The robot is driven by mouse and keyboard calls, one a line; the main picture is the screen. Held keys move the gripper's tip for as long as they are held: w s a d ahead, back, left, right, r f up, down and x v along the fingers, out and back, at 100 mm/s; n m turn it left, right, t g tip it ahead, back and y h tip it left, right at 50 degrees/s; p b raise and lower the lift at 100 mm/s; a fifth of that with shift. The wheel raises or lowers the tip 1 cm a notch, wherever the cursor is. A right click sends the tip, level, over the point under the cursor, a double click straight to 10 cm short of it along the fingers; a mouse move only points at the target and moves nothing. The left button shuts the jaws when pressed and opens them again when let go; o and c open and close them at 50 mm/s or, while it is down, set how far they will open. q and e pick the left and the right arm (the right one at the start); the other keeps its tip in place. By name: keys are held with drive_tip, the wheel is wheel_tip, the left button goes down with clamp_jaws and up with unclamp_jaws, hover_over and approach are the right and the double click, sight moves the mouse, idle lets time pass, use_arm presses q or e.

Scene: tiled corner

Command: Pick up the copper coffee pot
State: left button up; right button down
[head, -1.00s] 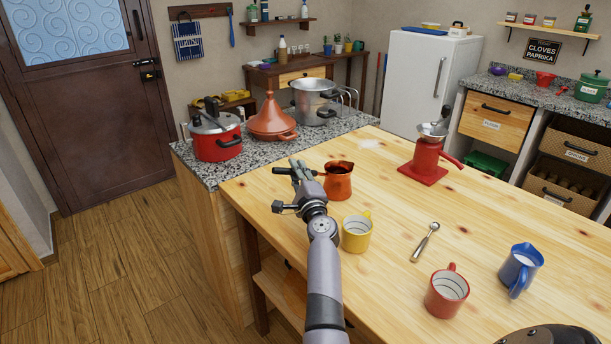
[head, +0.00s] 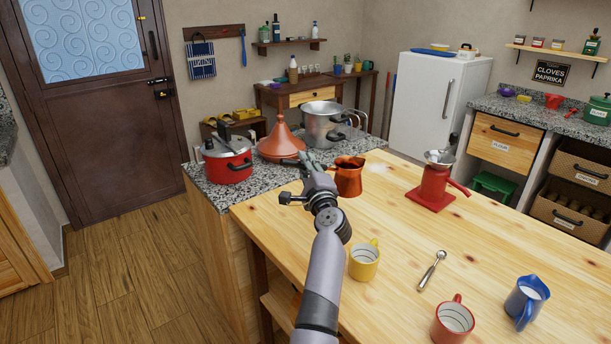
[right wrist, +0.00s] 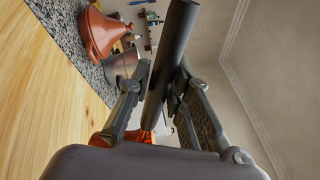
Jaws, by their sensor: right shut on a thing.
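The copper coffee pot (head: 349,178) is in the head view, held above the wooden table with its mouth up. My right gripper (head: 320,166) is at the pot's left side, shut on its handle. In the right wrist view the dark handle (right wrist: 172,52) runs between the two fingers of the gripper (right wrist: 160,90). A bit of the pot's orange-copper body (right wrist: 138,137) shows low behind the fingers, the rest hidden by the gripper. My left gripper is not in view.
Behind the pot, a granite counter holds a tagine (head: 281,146), a steel pot (head: 322,128) and a red pressure cooker (head: 228,165).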

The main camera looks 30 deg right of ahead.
drive_tip(key=shift+r+p, duration=0.3)
drive_tip(key=shift+r, duration=4.55)
drive_tip(key=c, duration=2.1)
unclamp_jaws()
clamp_jaws()
drive_tip(key=shift+s+d, duration=0.1)
